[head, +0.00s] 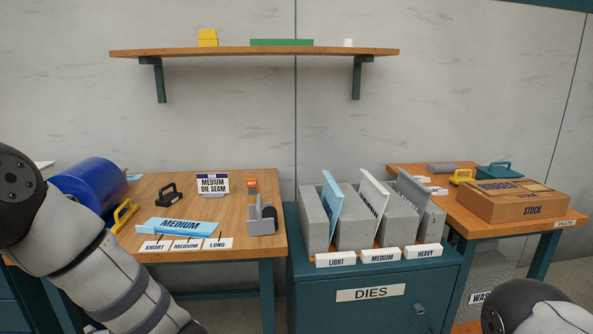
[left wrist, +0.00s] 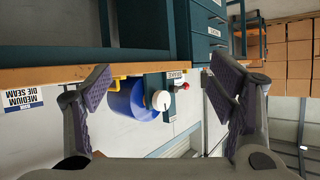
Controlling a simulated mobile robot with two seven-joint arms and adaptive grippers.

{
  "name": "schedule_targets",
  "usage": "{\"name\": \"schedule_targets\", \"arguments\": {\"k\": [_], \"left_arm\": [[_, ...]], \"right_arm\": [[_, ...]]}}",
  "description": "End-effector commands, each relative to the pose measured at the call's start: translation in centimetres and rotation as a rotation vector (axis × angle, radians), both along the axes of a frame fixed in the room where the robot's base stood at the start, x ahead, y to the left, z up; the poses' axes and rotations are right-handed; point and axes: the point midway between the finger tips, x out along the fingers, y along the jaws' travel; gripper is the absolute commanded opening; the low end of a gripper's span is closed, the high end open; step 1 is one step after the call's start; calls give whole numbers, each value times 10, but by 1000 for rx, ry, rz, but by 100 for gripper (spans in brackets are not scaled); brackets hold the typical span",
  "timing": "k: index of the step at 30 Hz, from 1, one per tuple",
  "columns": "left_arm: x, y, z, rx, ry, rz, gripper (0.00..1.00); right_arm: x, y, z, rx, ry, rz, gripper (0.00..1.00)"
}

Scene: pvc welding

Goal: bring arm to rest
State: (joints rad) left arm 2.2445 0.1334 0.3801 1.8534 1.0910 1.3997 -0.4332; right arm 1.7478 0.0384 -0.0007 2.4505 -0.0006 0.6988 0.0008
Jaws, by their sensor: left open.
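My left arm (head: 85,265) comes in from the left in the head view, bent in front of the left table. Its gripper is outside that view. In the left wrist view my left gripper (left wrist: 165,85) is open, its two fingers wide apart with nothing between them. The blue cylinder (left wrist: 138,100) shows beyond the gap between the fingers, apart from them. A part of my right arm (head: 535,308) shows at the bottom right of the head view; its gripper is not in view.
The left table (head: 220,190) holds a blue MEDIUM piece (head: 178,227), a sign (head: 212,184) and a grey tool (head: 262,218). Grey die holders (head: 356,228) stand on the teal cabinet (head: 350,275). A STOCK box (head: 515,202) sits on the right table. A shelf (head: 255,51) hangs above.

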Motion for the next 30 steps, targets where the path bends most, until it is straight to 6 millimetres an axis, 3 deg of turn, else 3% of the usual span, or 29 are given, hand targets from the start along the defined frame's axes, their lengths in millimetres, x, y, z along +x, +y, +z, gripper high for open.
{"name": "schedule_targets", "arguments": {"k": [3,5,8,9,13,15,18,22,30], "left_arm": [[-33,-20,-64,-71,145,-218,76],[-60,-31,-96,-125,237,-318,76],[-122,-50,-146,-239,422,-467,76],[-152,-58,-162,-289,504,-518,76],[-259,-75,-192,-460,779,-636,76],[-312,-80,-196,-542,912,-670,76],[-370,-85,-191,-632,1060,-698,76],[-408,-86,-183,-692,1162,-709,76],[-414,-87,-182,-703,1179,-711,76]], "right_arm": [[7,0,4,0,-23,0,56],[9,0,6,0,-28,0,56],[11,0,9,1,-36,0,56],[11,0,10,0,-39,0,56],[15,0,13,0,-51,-1,56],[16,0,15,0,-57,-2,56],[18,0,16,0,-62,-2,56],[18,0,17,0,-64,-2,56],[18,0,17,0,-64,-2,56]]}}
